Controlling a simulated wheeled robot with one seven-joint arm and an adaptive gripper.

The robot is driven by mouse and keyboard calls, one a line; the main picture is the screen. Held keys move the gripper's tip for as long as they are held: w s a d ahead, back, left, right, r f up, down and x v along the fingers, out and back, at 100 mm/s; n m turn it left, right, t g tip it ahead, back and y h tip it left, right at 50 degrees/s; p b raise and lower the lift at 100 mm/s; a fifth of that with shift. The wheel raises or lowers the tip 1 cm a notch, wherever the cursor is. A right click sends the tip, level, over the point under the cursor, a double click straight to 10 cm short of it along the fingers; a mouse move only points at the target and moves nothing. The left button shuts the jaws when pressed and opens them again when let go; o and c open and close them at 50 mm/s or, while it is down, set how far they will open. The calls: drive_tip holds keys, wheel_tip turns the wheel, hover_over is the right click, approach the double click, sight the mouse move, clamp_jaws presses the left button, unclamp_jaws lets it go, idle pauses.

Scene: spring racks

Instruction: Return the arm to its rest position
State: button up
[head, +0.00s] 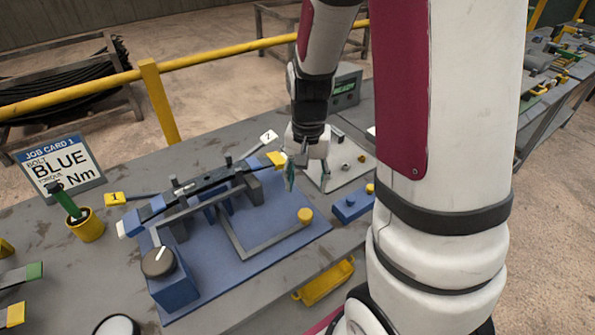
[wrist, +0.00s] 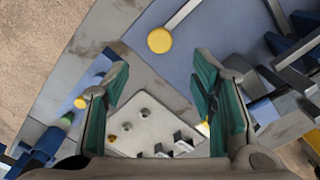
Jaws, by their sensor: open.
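My gripper (wrist: 161,95) is open in the wrist view, with its green-padded fingers wide apart and nothing between them. In the head view my gripper (head: 292,172) hangs pointing down above the right end of the blue fixture plate (head: 270,262), partly hidden by its own wrist. My arm reaches out over the bench from the right. A yellow round knob (head: 305,215) on the plate is just below and right of the gripper; it also shows in the wrist view (wrist: 160,40).
A spring clamp assembly (head: 205,190) and a black dial (head: 158,262) stand on the plate. A light panel with small knobs (head: 345,165) lies behind the gripper. A job card (head: 60,168) reads BLUE. A yellow rail (head: 210,60) runs behind.

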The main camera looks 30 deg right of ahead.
drive_tip(key=s+a+r+n+t, duration=0.2)
drive_tip(key=s+a+r+n, duration=0.2)
drive_tip(key=r, duration=0.7)
drive_tip(key=s+a+r+n+t, duration=0.3)
drive_tip(key=s+a+r+n, duration=0.2)
drive_tip(key=r, duration=0.5)
drive_tip(key=shift+s+a+r, duration=0.35)
drive_tip(key=shift+s+a, duration=0.75)
drive_tip(key=shift+s, duration=0.55)
